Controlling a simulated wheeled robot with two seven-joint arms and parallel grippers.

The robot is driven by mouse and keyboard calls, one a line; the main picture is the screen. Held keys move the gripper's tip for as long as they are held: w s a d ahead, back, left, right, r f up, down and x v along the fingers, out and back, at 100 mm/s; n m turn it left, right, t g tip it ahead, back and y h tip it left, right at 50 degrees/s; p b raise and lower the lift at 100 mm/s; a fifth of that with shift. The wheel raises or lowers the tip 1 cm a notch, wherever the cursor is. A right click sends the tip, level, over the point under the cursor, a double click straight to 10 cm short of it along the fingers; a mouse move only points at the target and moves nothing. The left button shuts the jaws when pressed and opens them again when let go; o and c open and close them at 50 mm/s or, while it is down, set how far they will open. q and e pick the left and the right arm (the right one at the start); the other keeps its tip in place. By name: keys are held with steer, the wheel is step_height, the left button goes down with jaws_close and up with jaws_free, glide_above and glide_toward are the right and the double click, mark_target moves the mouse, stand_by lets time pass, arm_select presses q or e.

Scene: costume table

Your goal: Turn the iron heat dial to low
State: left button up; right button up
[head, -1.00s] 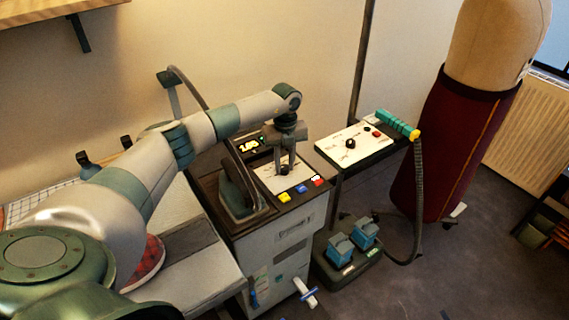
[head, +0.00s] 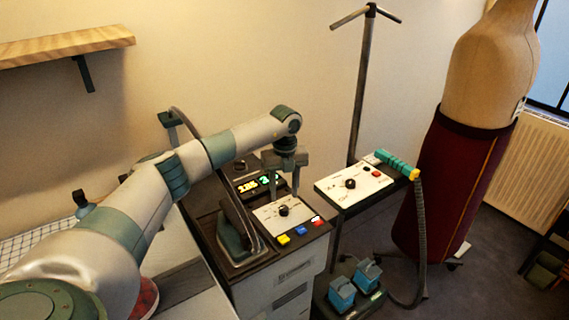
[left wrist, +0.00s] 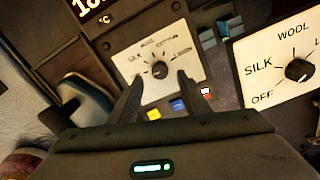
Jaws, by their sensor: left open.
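The iron heat dial (head: 284,211) is a black knob on a white panel (head: 266,215) on top of the grey cabinet. It also shows in the left wrist view (left wrist: 159,70), ringed by small fabric labels; I cannot surely read its setting. The iron (head: 238,238) stands left of the panel. My left gripper (head: 288,191) is open and empty just above the dial, pointing down. In the left wrist view its fingers (left wrist: 159,82) show either side of the dial, apart from it. My right gripper is not in view.
A second white panel (head: 335,195) with a similar black knob (head: 350,184) and a teal handle (head: 397,163) stands to the right. A lit display (head: 258,183) is behind the dial. A dress form (head: 460,170) stands further right.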

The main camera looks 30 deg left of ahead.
mark_target(285, 207)
arm_select(q)
step_height(285, 207, up, 12)
steer(key=b, duration=0.3)
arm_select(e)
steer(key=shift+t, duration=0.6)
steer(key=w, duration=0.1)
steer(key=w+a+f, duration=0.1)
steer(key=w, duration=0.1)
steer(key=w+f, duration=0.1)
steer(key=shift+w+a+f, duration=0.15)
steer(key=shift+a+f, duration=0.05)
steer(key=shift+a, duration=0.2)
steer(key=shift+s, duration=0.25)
arm_select(q)
steer(key=shift+r, duration=0.1)
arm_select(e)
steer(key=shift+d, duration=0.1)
